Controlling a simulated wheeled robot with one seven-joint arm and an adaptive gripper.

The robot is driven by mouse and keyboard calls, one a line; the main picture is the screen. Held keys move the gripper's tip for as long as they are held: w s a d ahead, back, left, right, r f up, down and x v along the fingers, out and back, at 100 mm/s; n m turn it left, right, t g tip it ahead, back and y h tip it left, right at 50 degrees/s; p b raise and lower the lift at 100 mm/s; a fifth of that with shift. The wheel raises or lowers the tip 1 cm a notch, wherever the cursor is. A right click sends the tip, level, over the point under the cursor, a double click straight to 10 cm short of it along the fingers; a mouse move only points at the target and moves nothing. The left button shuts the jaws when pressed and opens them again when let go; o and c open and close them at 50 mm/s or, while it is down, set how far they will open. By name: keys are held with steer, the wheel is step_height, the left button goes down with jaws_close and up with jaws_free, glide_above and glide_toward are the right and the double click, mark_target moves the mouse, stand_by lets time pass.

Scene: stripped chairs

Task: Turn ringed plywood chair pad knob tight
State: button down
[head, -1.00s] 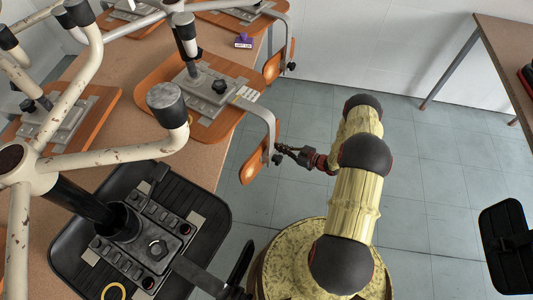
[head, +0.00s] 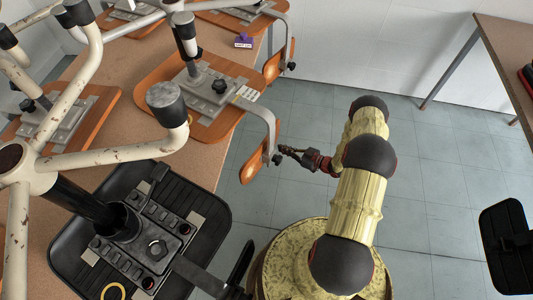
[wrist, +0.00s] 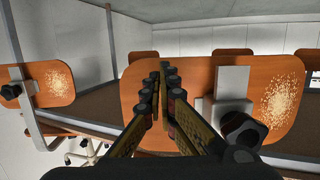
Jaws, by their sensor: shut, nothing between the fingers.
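My gripper (head: 283,150) is shut and empty, just right of a plywood chair's curved metal back bracket (head: 268,117) in the head view. A small dark knob (head: 277,159) sits on this bracket, just below my fingertips, beside the plywood back pad (head: 252,168). In the wrist view my closed fingers (wrist: 162,70) point toward a wide plywood panel (wrist: 185,80). A black knob (wrist: 240,130) on a grey bracket stands to the right of the fingers, apart from them. I make out no ring on this chair.
The upturned chairs lie on a brown table (head: 205,150). A black chair (head: 140,230) with a yellow ring (head: 113,291) lies nearer. A purple object (head: 243,40) stands at the table's far edge. Another table (head: 490,45) is at right.

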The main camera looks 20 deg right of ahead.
steer(key=shift+f+v, duration=0.25)
steer(key=shift+v, duration=0.95)
steer(key=shift+f+v, duration=0.2)
steer(key=shift+v, duration=0.95)
steer(key=shift+s, duration=0.1)
